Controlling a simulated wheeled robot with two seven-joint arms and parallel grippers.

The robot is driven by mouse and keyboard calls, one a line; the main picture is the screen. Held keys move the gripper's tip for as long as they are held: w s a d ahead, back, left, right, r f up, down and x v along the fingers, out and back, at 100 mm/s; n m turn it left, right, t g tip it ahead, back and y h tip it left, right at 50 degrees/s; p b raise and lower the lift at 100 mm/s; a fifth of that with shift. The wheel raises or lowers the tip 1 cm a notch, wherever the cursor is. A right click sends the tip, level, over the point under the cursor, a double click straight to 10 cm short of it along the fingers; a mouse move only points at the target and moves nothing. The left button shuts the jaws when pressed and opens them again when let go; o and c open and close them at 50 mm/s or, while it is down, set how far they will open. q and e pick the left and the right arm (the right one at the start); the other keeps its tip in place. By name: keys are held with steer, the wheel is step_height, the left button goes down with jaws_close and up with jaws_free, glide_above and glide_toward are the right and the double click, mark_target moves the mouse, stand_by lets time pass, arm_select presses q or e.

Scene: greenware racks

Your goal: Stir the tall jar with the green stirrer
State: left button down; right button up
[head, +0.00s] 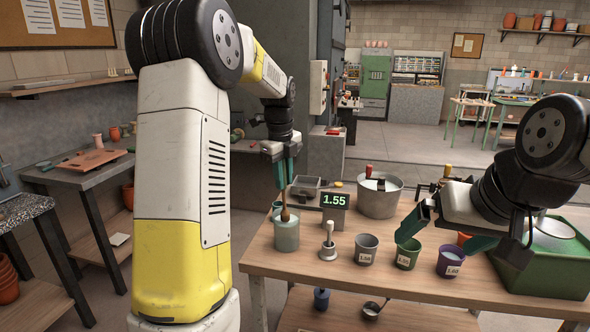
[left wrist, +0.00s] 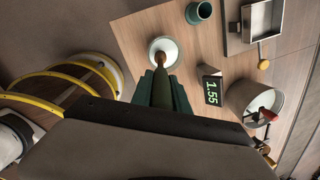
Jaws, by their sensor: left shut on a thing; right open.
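The tall jar (head: 287,236) is a pale grey-green cylinder at the table's left end. It also shows from above in the left wrist view, with a white inside (left wrist: 155,45). My left gripper (head: 284,182) is above the jar, its dark green fingers pointing down and shut on the stirrer (head: 285,212). The stirrer's brown lower part (left wrist: 161,58) shows below the fingers at the jar's mouth; its upper part is mostly hidden between them. I cannot tell how deep its tip is. My right gripper (head: 442,238) is open and empty above the right side of the table.
A display reading 1.55 (head: 335,201) stands right of the jar, with a large grey pot (head: 380,199) behind. A white holder (head: 328,252) and grey (head: 366,249), green (head: 408,254) and purple (head: 451,262) cups line the front. A green bin (head: 545,270) is at right.

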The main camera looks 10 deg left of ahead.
mark_target(286, 212)
arm_select(q)
steer(key=shift+w+f, duration=0.25)
steer(key=shift+f, duration=1.2)
steer(key=shift+w+f, duration=0.2)
steer(key=shift+f, duration=1.25)
steer(key=shift+w+f, duration=0.25)
steer(key=shift+f, duration=1.2)
steer(key=shift+s, duration=0.15)
